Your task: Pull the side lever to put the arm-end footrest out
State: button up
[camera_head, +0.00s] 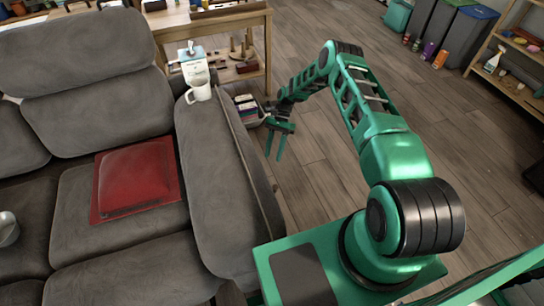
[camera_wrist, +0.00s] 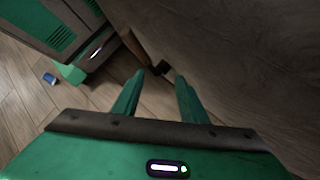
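The grey sofa (camera_head: 100,45) fills the left of the head view, its padded right arm (camera_head: 222,175) nearest to me. The footrest appears folded in; no raised panel shows at the arm end. My gripper (camera_head: 274,158) hangs just right of the sofa arm, pointing down, with its fingers apart and nothing seen between them. In the wrist view my gripper (camera_wrist: 158,75) is open, close to a broad grey-brown side surface (camera_wrist: 235,60). A small dark piece (camera_wrist: 157,70) shows just beyond the fingertips; I cannot tell whether it is the lever. No lever is clear in the head view.
A wooden side table (camera_head: 215,25) stands behind. A small box (camera_head: 246,108) sits near my wrist. Open wooden floor (camera_head: 310,190) lies right of the sofa.

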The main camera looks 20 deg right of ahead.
dwell(0.4)
jog(key=d+r+n+t+h, duration=0.1)
jog(key=d+r, duration=0.3)
jog(key=r, duration=0.6)
jog(key=d+r+n+h, duration=0.1)
jog(key=d+r, duration=0.3)
jog(key=r, duration=0.6)
jog(key=s+d+r+n+t+h, duration=0.1)
jog(key=s+d+r, duration=0.25)
jog(key=r, duration=0.55)
jog(key=s+d+r+n+t+h, duration=0.1)
jog(key=s+d+r, duration=0.3)
jog(key=r, duration=0.6)
jog(key=s+r+t, duration=0.1)
jog(key=s+r, duration=0.2)
jog(key=s, duration=0.7)
jog(key=s+r+t, duration=0.1)
jog(key=s+r, duration=0.3)
jog(key=s, duration=0.7)
jog(key=s+r+n+t+h, duration=0.1)
jog(key=s+r, duration=0.3)
jog(key=s, duration=0.6)
jog(key=shift+s+d+r+t, duration=0.25)
jog(key=shift+s+d+t, duration=0.05)
jog(key=shift+s+t, duration=0.1)
jog(key=shift+s+a+f, duration=0.1)
jog(key=shift+s+f, duration=0.1)
jog(key=shift+s, duration=0.4)
jog(key=shift+c, duration=1.4)
